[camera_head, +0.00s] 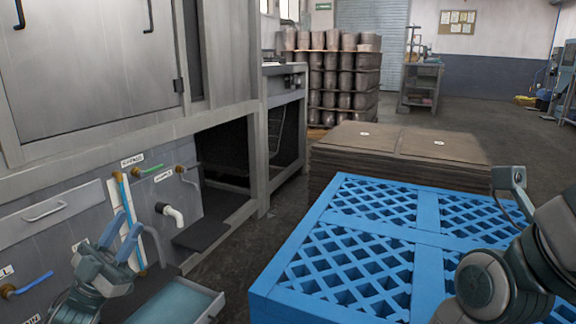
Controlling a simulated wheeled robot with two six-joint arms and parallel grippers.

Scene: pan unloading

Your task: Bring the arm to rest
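My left gripper (131,219) shows at the lower left, its two blue fingers pointing up with a gap between them. Nothing is between the fingers. It is in front of the grey machine panel with pipes and above a pale open drawer or tray (190,302). My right arm (510,270) comes in at the lower right, bent over the blue pallet (427,258). Its gripper is not in view. No pan shows in either hand.
The blue lattice-topped pallet is bare where it shows. A brown stack of sheets (400,142) stands behind it. The grey machine (85,75) fills the left side, with a dark opening low down. Stacked metal cylinders (338,75) and a small bench (420,85) stand farther back.

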